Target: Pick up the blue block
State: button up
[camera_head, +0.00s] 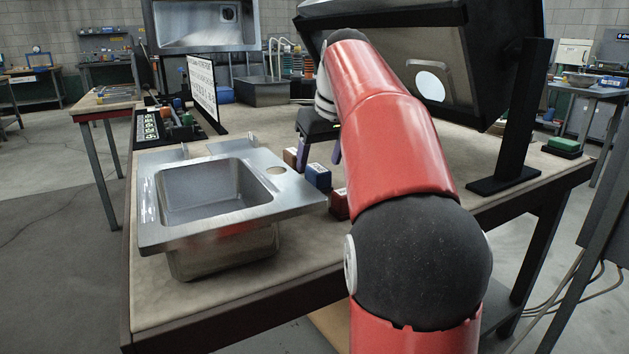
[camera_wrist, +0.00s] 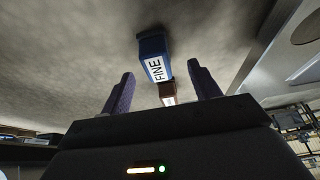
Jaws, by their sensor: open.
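The blue block (camera_head: 318,178) sits on the table just right of the metal sink, with a white label on its side. In the wrist view the blue block (camera_wrist: 152,52) shows the word FINE and appears between and beyond my two fingertips. My gripper (camera_head: 319,158) is open, its purple fingers pointing down near the block, with the arm reaching over from the right. The wrist view shows both fingers of my gripper (camera_wrist: 161,72) apart with nothing held. Whether a finger touches the block cannot be told.
A reddish-brown block (camera_wrist: 167,92) shows in the wrist view. The metal sink (camera_head: 150,190) is at left, a tilted panel on a black stand (camera_head: 505,178) at right.

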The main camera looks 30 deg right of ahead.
aim_at(319, 168)
jog(key=x, duration=0.2)
jog(key=b+x, duration=0.1)
jog(key=x, duration=0.2)
jog(key=shift+d, duration=0.25)
jog(key=shift+r, duration=0.1)
jog(key=c, duration=1.1)
notch_tip(319, 168, up, 20)
jog(key=p, duration=1)
jog(key=o, duration=0.4)
jog(key=shift+c, duration=1.2)
